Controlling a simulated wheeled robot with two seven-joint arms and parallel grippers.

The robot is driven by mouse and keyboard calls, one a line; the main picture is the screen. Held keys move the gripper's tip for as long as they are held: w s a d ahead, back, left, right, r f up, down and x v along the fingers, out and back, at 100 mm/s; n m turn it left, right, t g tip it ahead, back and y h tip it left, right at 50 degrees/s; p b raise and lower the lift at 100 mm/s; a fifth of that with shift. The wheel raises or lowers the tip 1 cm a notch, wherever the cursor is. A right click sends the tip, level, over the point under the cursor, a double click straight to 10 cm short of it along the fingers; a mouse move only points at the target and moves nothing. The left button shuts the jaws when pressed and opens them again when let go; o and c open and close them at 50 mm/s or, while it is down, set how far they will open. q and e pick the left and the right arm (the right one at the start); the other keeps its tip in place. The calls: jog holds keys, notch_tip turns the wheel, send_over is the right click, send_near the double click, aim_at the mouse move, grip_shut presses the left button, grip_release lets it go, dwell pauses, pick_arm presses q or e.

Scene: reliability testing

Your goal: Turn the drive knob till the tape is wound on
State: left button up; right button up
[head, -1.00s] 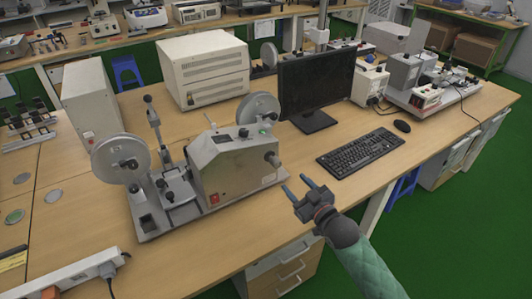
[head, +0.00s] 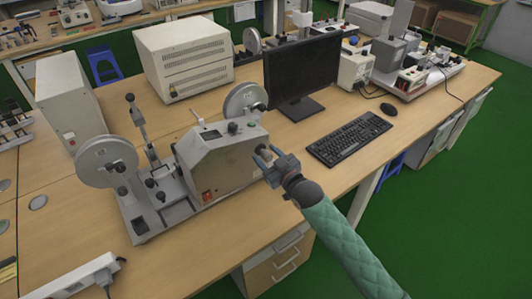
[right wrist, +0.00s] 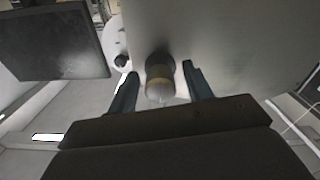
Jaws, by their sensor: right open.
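The tape machine (head: 222,160) stands on the wooden bench, with a grey metal housing. One reel (head: 105,160) is at its left end and another reel (head: 246,103) is behind the housing. The drive knob sticks out of the housing's right face; my gripper covers most of it in the head view. In the right wrist view the knob (right wrist: 160,76) is a dark cylinder with a brownish band, lying between the two fingers. My right gripper (head: 264,158) is open, its fingers on either side of the knob with gaps visible. My left gripper is not in view.
A monitor (head: 302,75) and keyboard (head: 349,139) stand right of the machine. A white box (head: 184,58) and a tall grey case (head: 72,98) are behind it. A power strip (head: 78,277) lies at front left. The bench's front edge runs below my right arm.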

jog(key=shift+w+a+f, duration=0.1)
jog(key=shift+w+a, duration=0.15)
jog(key=shift+w, duration=0.05)
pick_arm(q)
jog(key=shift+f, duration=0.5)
pick_arm(e)
jog(key=c, duration=1)
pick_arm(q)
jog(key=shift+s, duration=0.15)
pick_arm(e)
jog(key=shift+o, duration=0.2)
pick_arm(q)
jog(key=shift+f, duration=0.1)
